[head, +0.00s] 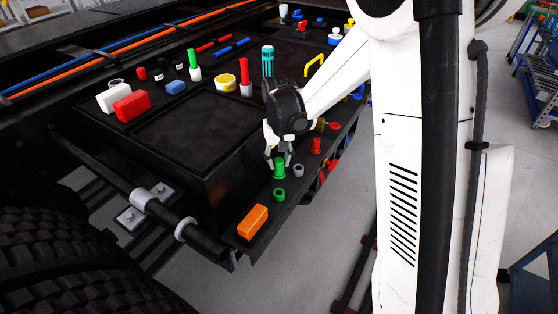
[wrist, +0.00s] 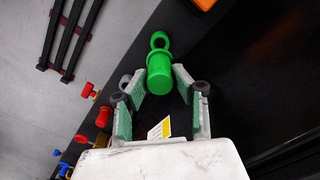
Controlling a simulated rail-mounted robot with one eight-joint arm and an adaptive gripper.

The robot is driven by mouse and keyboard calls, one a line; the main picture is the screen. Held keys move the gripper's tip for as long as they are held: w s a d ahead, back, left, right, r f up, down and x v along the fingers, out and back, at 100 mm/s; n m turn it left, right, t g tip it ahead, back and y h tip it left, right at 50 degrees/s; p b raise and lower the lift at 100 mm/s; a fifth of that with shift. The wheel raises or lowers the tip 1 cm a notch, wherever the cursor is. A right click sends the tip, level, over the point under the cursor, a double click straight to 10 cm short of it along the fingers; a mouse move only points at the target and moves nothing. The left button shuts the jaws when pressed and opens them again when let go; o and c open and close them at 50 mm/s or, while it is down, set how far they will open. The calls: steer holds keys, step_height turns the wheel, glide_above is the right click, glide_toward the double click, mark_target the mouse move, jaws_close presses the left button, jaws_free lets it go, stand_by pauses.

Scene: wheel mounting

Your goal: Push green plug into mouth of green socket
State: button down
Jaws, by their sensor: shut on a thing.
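My gripper (head: 278,156) points down over the narrow black ledge, its fingers closed around the green plug (head: 280,169). In the wrist view, the plug (wrist: 160,77) sits between the two fingertips of my gripper (wrist: 161,80), its round end facing the camera. The green socket (head: 279,195) is a small ring on the ledge, nearer the front than the plug and apart from it in the head view. In the wrist view, the socket (wrist: 160,37) shows just beyond the plug, partly covered by it. I cannot tell whether the plug touches the ledge.
An orange block (head: 252,221) lies on the ledge in front of the socket. A grey ring (head: 299,170) and a red plug (head: 316,146) stand to the right. The black platform (head: 190,140) holds several coloured items. A large tyre (head: 80,270) is at lower left.

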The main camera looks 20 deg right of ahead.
mark_target(279, 179)
steer(key=shift+f+b, duration=1.9)
steer(key=shift+f, duration=0.7)
steer(key=shift+f, duration=0.15)
steer(key=shift+f+b, duration=0.3)
steer(key=shift+b, duration=0.15)
steer(key=shift+f+b, duration=1.05)
steer(key=shift+f, duration=0.15)
steer(key=c, duration=1.3)
jaws_free()
steer(key=shift+r, duration=0.1)
step_height(279, 179, up, 12)
steer(key=shift+f, duration=0.1)
